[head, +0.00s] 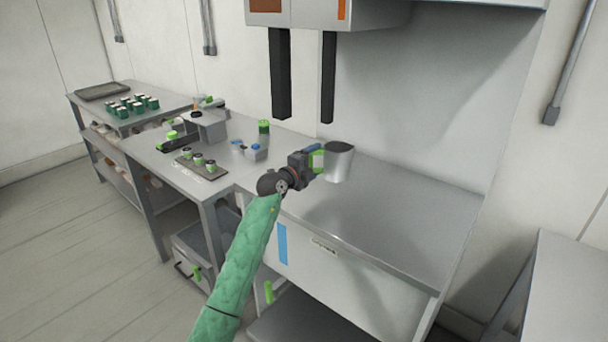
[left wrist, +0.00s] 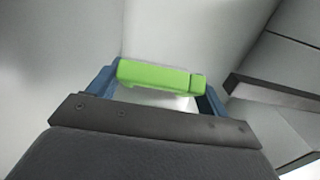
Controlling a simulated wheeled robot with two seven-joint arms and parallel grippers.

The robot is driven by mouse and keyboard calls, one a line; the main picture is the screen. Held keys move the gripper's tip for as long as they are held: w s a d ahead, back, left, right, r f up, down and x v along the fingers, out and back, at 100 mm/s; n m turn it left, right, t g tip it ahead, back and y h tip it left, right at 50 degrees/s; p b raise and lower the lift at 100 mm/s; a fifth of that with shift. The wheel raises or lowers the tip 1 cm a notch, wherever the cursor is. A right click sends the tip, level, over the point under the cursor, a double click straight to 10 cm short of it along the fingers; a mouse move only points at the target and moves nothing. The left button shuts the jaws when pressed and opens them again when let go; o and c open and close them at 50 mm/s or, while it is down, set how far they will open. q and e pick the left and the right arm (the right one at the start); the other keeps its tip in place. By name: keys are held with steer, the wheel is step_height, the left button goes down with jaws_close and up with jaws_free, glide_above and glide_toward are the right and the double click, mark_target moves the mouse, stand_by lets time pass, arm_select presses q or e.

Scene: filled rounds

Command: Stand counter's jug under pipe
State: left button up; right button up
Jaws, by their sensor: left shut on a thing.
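The jug (head: 338,163) is a grey metal vessel with a bright green handle, upright over the counter (head: 385,215). I cannot tell whether its base touches the counter. My left gripper (head: 314,161) is shut on the green handle, at the jug's left side. In the left wrist view the handle (left wrist: 155,75) lies between the blue fingers. Two dark pipes (head: 280,75) (head: 328,78) hang from the cabinet above. In the head view the jug appears below the right pipe's end and slightly to its right. My right gripper is not in view.
Left of the jug, a small blue-and-grey item (head: 255,152) and a green-topped container (head: 264,130) stand on the counter. The counter right of the jug is clear.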

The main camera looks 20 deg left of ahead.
arm_select(q)
steer(key=a+f, duration=0.1)
steer(key=a, duration=0.1)
steer(key=w+a+f, duration=0.1)
steer(key=a+f, duration=0.1)
steer(key=shift+w, duration=0.1)
step_height(320, 180, down, 3)
steer(key=shift+p, duration=0.55)
steer(key=shift+f, duration=0.25)
steer(key=o, duration=0.9)
steer(key=shift+f, duration=0.1)
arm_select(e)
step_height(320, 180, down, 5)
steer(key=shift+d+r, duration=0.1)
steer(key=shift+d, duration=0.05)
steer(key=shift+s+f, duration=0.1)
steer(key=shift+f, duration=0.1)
